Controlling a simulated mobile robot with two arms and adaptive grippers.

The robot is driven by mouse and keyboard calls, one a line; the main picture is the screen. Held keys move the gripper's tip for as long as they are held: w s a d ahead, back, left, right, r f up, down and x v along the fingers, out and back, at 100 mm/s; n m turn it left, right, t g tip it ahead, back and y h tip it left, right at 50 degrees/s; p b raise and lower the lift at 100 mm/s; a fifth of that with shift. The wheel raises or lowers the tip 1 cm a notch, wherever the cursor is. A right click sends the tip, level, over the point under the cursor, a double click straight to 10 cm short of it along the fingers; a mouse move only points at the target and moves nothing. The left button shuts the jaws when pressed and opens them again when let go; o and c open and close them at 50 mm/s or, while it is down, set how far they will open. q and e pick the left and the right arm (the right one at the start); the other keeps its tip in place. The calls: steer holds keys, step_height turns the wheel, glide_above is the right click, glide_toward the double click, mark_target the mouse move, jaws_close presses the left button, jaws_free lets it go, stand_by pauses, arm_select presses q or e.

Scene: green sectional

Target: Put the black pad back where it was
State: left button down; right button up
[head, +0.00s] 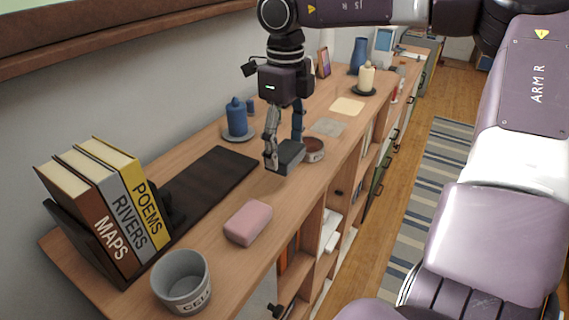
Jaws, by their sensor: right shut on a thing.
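The black pad (289,157) is a small dark block in the head view, held over the middle of the wooden shelf top. My right gripper (283,150) points down and is shut on it, one finger on each side. The pad appears slightly above the wood, but I cannot tell the gap exactly. It is between the end of a dark flat mat (210,182) and a brown bowl (314,149), close to the bowl. My left gripper is not in view.
A pink block (248,222) lies nearer, by a grey cup (181,278) and books (112,205). A blue candle (236,116) stands behind the mat. Grey (327,127) and beige (347,107) squares lie beyond, before a cream candle (366,78). Bare wood surrounds the pink block.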

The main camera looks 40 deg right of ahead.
steer(key=shift+s+f, duration=0.1)
steer(key=shift+f, duration=0.8)
steer(key=shift+a+f+p, duration=0.1)
steer(key=shift+f+p, duration=0.2)
steer(key=shift+f, duration=0.05)
step_height(320, 180, down, 3)
steer(key=shift+f+p, duration=0.2)
steer(key=shift+p, duration=0.35)
steer(key=shift+f, duration=0.25)
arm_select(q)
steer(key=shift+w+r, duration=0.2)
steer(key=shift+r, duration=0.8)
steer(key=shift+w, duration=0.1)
